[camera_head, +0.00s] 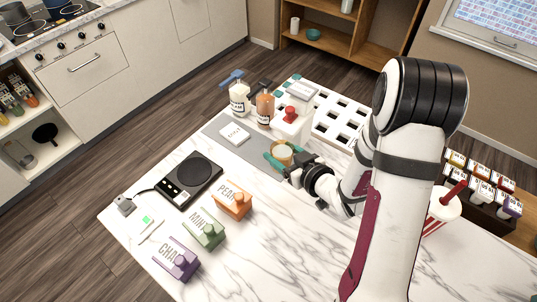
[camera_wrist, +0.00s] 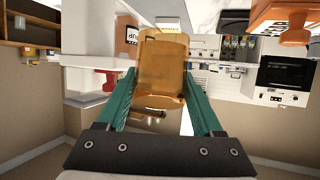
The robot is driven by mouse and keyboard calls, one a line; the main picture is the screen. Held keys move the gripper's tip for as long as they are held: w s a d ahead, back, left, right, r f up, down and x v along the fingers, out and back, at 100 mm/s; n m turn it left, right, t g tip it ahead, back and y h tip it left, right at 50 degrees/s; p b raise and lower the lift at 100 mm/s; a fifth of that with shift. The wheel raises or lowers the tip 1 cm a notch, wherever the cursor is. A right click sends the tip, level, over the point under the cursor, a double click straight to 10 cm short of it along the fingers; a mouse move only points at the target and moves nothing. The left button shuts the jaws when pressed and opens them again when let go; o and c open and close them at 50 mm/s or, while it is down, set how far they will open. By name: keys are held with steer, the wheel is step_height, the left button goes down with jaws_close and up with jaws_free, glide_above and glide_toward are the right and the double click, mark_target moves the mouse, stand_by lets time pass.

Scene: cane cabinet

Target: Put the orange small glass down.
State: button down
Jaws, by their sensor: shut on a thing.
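The small orange glass (camera_head: 284,151) is between the green fingers of my gripper (camera_head: 284,158), near the right end of the grey mat (camera_head: 215,128) on the marble table. In the wrist view the translucent orange glass (camera_wrist: 162,70) fills the space between the two green fingers of my gripper (camera_wrist: 162,90), which press on its sides. My gripper is shut on it. I cannot tell whether the glass base touches the surface below.
A white dispenser with a red knob (camera_head: 290,122), an amber bottle (camera_head: 265,110) and a cream bottle (camera_head: 239,97) stand behind the glass. A white slotted rack (camera_head: 345,118) is behind right. A black scale (camera_head: 188,178) and labelled boxes (camera_head: 232,200) are left. Marble in front is clear.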

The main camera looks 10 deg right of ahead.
steer(key=shift+s+d+r, duration=0.25)
steer(key=shift+d+r, duration=0.2)
steer(key=shift+d, duration=0.2)
steer(key=shift+s+d+r, duration=0.2)
steer(key=shift+d+r, duration=0.2)
steer(key=shift+d, duration=0.25)
steer(key=shift+w+a+r+n, duration=0.2)
steer(key=shift+w+a+n, duration=0.1)
steer(key=shift+w+a, duration=0.05)
steer(key=w+a+r+n+g+y, duration=0.1)
steer(key=w+a+n+g+y, duration=0.25)
steer(key=a, duration=0.35)
steer(key=w+a+r+n+g+y, duration=0.1)
steer(key=w+a+n+g+y, duration=0.3)
steer(key=a, duration=0.4)
steer(key=shift+n+h, duration=0.35)
steer(key=a+f, duration=0.2)
steer(key=a, duration=0.1)
steer(key=a+f, duration=0.2)
steer(key=a, duration=0.2)
steer(key=a+f, duration=0.3)
steer(key=a, duration=0.1)
steer(key=shift+s, duration=0.25)
steer(key=shift+a+f, duration=0.2)
steer(key=shift+f, duration=1.85)
steer(key=shift+f, duration=0.1)
